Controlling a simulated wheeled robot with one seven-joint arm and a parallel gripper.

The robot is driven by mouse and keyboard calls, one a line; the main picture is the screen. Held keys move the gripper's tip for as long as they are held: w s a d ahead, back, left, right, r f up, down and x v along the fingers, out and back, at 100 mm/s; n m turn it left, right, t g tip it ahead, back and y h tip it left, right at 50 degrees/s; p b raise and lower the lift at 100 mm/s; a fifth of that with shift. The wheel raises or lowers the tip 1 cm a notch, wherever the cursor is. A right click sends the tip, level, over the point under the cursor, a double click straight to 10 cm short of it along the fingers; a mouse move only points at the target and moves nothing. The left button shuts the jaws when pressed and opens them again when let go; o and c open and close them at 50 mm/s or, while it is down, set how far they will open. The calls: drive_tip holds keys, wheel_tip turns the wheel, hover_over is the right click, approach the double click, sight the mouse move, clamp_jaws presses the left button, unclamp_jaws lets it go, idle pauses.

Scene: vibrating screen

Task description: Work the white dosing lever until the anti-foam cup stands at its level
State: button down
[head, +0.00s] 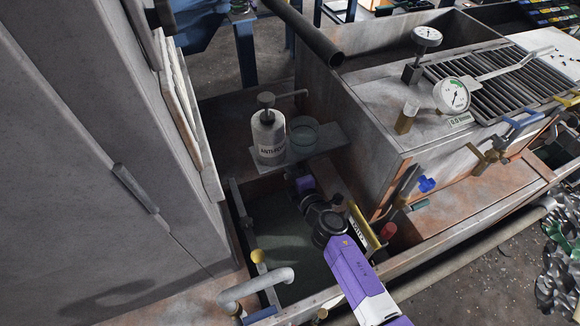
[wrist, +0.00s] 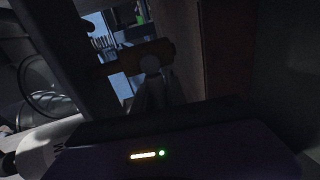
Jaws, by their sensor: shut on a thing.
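The anti-foam bottle (head: 268,140), white with a grey knob on top, stands upright on a grey shelf (head: 327,138). The clear greenish cup (head: 303,136) stands just right of it; its fill level is too small to read. My gripper (head: 294,178) is low at the shelf's front edge, below the cup, its tips mostly hidden. The cup's round rim shows at the left (wrist: 45,103).
A grey cabinet (head: 90,150) fills the left. A steel tank (head: 375,130) with gauges and a slotted grate (head: 500,80) stands right of my arm. A bent grey pipe (head: 255,285) and a yellow-knobbed rod (head: 258,258) are at the lower left. The space around my gripper is narrow.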

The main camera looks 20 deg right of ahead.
drive_tip(key=c, duration=1.4)
unclamp_jaws()
drive_tip(key=shift+o, duration=0.2)
drive_tip(key=s+r+p, duration=0.1)
drive_tip(key=s+p, duration=0.1)
drive_tip(key=s, duration=0.5)
drive_tip(key=shift+s+r, duration=0.3)
drive_tip(key=shift+s, duration=0.05)
